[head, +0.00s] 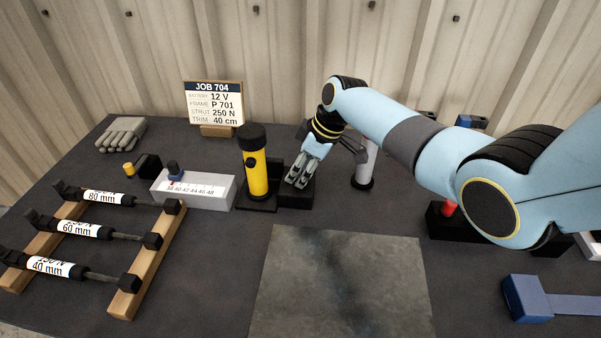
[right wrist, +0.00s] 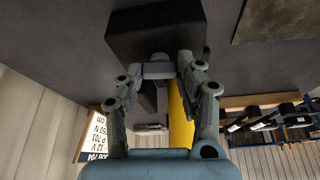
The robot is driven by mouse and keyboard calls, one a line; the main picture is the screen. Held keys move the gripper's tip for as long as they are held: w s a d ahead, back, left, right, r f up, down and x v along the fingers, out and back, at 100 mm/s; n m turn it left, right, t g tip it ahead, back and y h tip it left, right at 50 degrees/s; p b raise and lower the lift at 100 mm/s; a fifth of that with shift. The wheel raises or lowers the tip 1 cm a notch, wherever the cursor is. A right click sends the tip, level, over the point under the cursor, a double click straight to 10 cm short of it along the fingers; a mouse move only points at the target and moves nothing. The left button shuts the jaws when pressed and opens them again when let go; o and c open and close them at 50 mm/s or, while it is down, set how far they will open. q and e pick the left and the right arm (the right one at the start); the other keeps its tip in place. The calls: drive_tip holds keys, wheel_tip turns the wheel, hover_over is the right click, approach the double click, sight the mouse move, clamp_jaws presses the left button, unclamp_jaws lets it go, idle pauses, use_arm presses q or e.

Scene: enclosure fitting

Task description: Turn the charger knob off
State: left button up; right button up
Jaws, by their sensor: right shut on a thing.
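The charger is a black box (head: 298,198) on the bench in the middle of the head view, right of the yellow torch; the box shows at the top of the right wrist view (right wrist: 155,28). My right gripper (head: 297,181) is at the front of the box, pointing down. In the right wrist view its fingers (right wrist: 164,72) are closed on a small grey piece against the box, which appears to be the charger knob. The fingers hide most of the knob, and its setting cannot be read. My left gripper is not in view.
A yellow torch (head: 254,172) with a black cap stands close left of the gripper. A white cylinder (head: 365,163) stands just right. A grey scale block (head: 205,190) and struts on a wooden rack (head: 150,260) are at left. A bare grey mat (head: 340,285) lies in front.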

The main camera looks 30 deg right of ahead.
drive_tip(key=shift+w+n+b, duration=0.1)
drive_tip(key=shift+n+b, duration=0.3)
drive_tip(key=shift+n, duration=0.4)
drive_tip(key=o, duration=1.2)
drive_tip(key=shift+g, duration=0.3)
drive_tip(key=shift+c, duration=0.2)
drive_tip(key=v, duration=1.2)
drive_tip(key=shift+d, duration=0.25)
drive_tip(key=shift+f+y, duration=0.1)
drive_tip(key=shift+y, duration=0.2)
